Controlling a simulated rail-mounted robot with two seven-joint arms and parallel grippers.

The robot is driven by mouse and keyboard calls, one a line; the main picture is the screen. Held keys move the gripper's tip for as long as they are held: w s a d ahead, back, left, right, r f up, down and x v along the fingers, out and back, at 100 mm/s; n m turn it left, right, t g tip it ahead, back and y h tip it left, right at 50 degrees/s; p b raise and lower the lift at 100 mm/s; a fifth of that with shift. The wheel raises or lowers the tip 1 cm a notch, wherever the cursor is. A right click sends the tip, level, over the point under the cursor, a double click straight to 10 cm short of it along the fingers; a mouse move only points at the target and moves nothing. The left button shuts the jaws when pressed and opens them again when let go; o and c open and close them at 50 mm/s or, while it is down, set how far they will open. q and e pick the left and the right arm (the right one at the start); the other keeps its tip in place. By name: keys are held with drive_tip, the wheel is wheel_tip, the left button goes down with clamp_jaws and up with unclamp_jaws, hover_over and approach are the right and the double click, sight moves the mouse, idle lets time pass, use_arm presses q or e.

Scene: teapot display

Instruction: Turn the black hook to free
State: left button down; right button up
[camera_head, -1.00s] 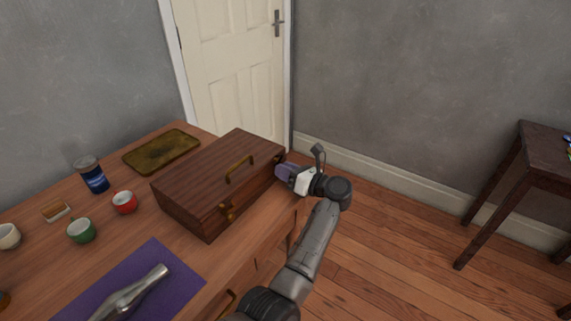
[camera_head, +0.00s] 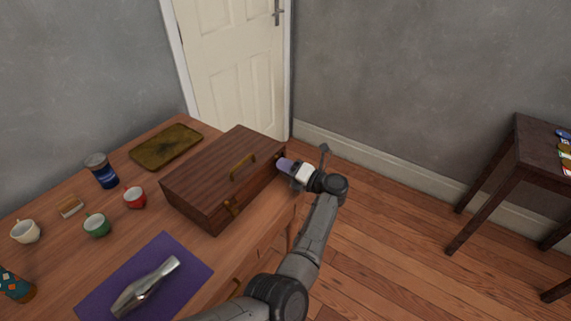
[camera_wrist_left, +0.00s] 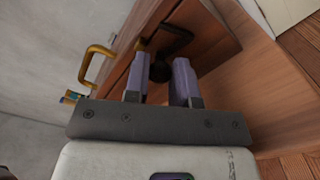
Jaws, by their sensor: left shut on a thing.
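A dark brown wooden case (camera_head: 205,182) with brass fittings lies closed on the table. A black hook (camera_wrist_left: 176,38) with a round black end shows on the case's end face in the left wrist view. My left gripper (camera_head: 284,165) is at the right end of the case, its purple fingers pointing at that face. In the left wrist view the two fingers (camera_wrist_left: 160,74) stand on either side of the hook's black end, shut on it. In the head view the gripper hides the hook. My right gripper is not in view.
A purple mat (camera_head: 195,265) with a silver object (camera_head: 145,287) lies in front of the case. A side table (camera_head: 535,150) is far right.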

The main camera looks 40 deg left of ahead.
use_arm(q)
drive_tip(key=shift+m, duration=0.3)
idle(0.4)
drive_tip(key=c, duration=1)
unclamp_jaws()
drive_tip(key=shift+o, duration=0.2)
drive_tip(key=w+d, duration=0.1)
drive_tip(key=d, duration=1.2)
drive_tip(key=shift+d+p, duration=0.4)
drive_tip(key=shift+p, duration=0.05)
drive_tip(key=shift+w, duration=0.1)
